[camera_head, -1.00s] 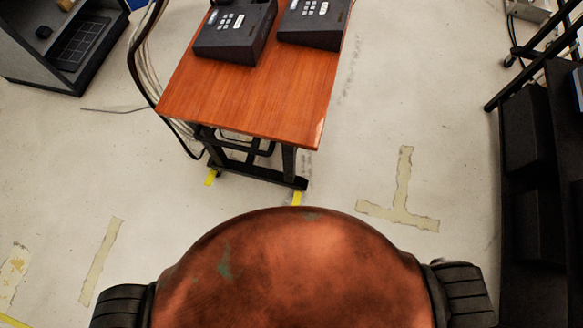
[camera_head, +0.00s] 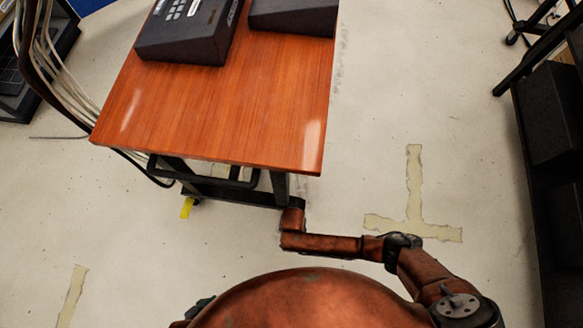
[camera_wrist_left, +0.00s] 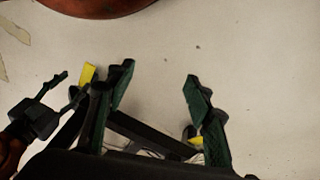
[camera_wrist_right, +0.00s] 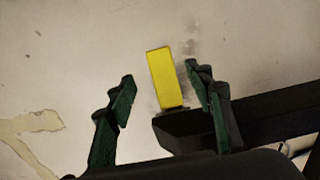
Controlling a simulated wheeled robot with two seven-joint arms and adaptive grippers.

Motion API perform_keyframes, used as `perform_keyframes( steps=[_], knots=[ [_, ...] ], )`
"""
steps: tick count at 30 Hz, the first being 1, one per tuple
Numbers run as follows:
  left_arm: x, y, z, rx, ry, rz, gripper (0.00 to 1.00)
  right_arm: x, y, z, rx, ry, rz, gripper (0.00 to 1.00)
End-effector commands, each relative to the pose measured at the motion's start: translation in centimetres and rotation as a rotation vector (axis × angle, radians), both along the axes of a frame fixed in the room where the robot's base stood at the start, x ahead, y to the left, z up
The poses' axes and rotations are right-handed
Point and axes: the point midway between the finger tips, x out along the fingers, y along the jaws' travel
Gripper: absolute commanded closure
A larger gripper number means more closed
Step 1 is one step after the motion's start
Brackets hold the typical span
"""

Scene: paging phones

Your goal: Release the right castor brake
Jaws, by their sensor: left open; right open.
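The trolley (camera_head: 215,115) has a reddish wooden top and a black frame. In the right wrist view, the right castor's yellow brake tab (camera_wrist_right: 166,78) sticks out from a black frame end (camera_wrist_right: 185,128). My right gripper (camera_wrist_right: 160,78) is open, with the tab showing between its fingers, closer to the right finger. In the head view my arm hides this tab and gripper. The left castor's yellow tab (camera_head: 187,207) shows under the front left corner. My left gripper (camera_wrist_left: 158,80) is open and empty. The left wrist view also shows the right tab (camera_wrist_left: 86,74).
Two dark phones (camera_head: 190,30) (camera_head: 295,15) sit on the trolley top. Cables (camera_head: 50,60) hang along its left side. A black rack (camera_head: 550,130) stands at the right. The floor between has worn tape marks (camera_head: 414,190) and is otherwise clear.

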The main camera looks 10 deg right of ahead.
Motion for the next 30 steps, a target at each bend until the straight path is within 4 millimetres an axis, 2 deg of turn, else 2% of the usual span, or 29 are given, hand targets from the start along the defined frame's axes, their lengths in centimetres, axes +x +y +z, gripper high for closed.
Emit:
perform_keyframes(
  steps=[12,15,21,30],
  knots=[
    [4.2,-3.5,-5.3,-0.1,-0.211,0.037,0.52,-0.2,-0.1,-5.4,0.0,0.005,0.001,0.52],
    [4.5,-3.3,-6.4,-0.095,-0.25,0.039,0.52,-0.1,0.0,-6.2,0.0,0.004,0.001,0.52],
    [5.0,-3.2,-7.5,-0.093,-0.303,0.044,0.52,-0.1,-0.1,-7.2,0.001,0.002,0.001,0.52],
    [5.2,-3.1,-7.6,-0.092,-0.322,0.046,0.52,0.0,-0.1,-7.3,0.001,0.0,0.0,0.52]
  ],
)
